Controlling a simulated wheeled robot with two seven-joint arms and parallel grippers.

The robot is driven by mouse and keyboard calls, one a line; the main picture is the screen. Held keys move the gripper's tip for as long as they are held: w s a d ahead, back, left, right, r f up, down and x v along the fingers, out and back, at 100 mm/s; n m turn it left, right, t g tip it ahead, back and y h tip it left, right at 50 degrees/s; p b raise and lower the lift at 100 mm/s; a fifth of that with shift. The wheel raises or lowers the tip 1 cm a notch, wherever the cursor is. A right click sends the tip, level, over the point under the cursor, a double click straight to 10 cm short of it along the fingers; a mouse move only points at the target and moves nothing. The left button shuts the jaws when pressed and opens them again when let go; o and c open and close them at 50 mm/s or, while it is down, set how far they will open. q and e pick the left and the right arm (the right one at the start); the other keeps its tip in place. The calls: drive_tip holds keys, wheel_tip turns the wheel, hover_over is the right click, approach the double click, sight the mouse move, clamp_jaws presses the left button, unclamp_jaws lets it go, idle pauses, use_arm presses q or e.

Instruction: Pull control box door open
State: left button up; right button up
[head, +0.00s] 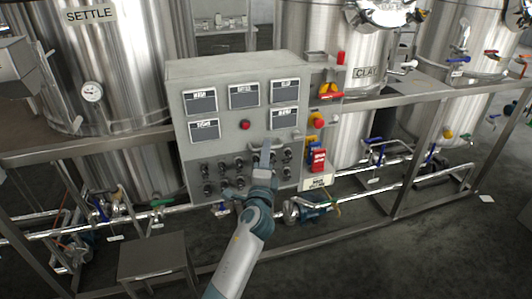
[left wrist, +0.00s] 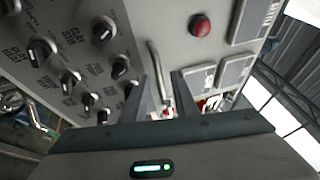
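The control box (head: 255,130) is a grey cabinet with display panels, a red button and rows of black knobs on its front. Its door looks shut. My left gripper (head: 264,158) is in front of the lower middle of the box, among the knobs. In the left wrist view its two fingers (left wrist: 160,98) are apart, pointing at the door face. A slim grey bar handle (left wrist: 157,68) on the door shows just beyond and between the fingertips. I cannot tell whether the fingers touch it. My right gripper is in neither view.
Large steel tanks (head: 120,60) stand behind the box, one labelled CLAY. A metal frame (head: 410,97) with pipes and coloured valves runs along both sides. A small grey stand (head: 153,254) is at the lower left. The floor (head: 400,250) at the right front is clear.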

use_arm(q)
drive_tip(key=shift+w, duration=0.1)
drive_tip(key=shift+c, duration=0.7)
clamp_jaws()
idle(0.8)
